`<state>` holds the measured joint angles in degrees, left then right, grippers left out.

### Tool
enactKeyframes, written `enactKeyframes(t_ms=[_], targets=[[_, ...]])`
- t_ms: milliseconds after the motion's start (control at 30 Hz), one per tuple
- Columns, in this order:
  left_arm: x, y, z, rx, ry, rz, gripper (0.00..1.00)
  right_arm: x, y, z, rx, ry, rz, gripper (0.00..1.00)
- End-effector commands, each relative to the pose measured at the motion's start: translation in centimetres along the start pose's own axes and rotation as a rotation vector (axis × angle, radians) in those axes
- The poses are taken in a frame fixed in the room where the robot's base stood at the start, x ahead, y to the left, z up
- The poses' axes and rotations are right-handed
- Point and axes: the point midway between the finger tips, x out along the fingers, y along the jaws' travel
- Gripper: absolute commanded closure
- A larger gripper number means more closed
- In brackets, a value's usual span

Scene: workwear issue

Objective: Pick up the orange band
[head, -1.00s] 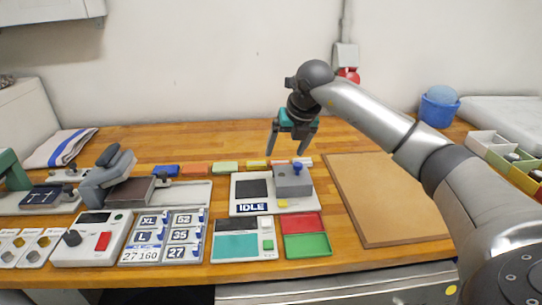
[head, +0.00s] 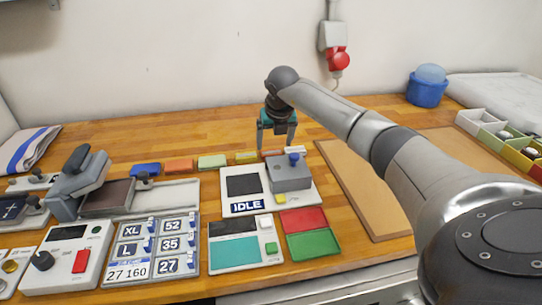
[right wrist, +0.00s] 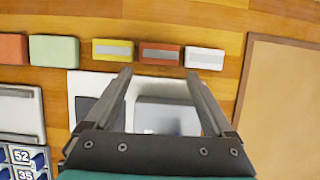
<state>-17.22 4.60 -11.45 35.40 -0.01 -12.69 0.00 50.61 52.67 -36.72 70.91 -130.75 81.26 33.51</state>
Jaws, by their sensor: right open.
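The orange band (head: 270,153) is a small flat orange piece with a grey stripe, lying on the wooden worktop behind the idle device. In the right wrist view the orange band (right wrist: 160,54) lies between a yellow striped band (right wrist: 112,52) and a white striped band (right wrist: 205,58). My right gripper (head: 276,143) is open and empty, pointing down near the orange band. In the right wrist view its fingertips (right wrist: 158,72) spread to either side of the band's line, apart from it. My left gripper is not in view.
A plain orange piece (head: 179,165), a green piece (head: 212,161) and a blue piece (head: 145,169) continue the row leftward. The idle device (head: 243,186) with a grey block (head: 291,176) stands just in front. A brown board (head: 365,198) lies right. The worktop behind is clear.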

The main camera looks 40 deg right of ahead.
Motion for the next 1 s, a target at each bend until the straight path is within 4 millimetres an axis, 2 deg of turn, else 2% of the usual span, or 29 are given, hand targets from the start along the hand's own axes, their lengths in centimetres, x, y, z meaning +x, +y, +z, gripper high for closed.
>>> enactKeyframes(t_ms=[133, 500, 833, 1000], targets=[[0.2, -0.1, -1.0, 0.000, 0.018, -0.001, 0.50, 0.9, 0.1, 0.0, 0.001, 0.000, 0.000, 0.12], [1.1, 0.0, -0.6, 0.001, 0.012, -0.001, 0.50, 5.0, 0.2, 0.0, 0.001, 0.002, 0.000, 0.12], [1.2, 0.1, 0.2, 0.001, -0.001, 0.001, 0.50, 5.5, 0.1, -0.1, 0.000, 0.004, -0.002, 0.12], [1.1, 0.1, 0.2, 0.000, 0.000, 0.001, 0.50, 5.4, 0.1, 0.0, 0.000, 0.002, -0.001, 0.32]])
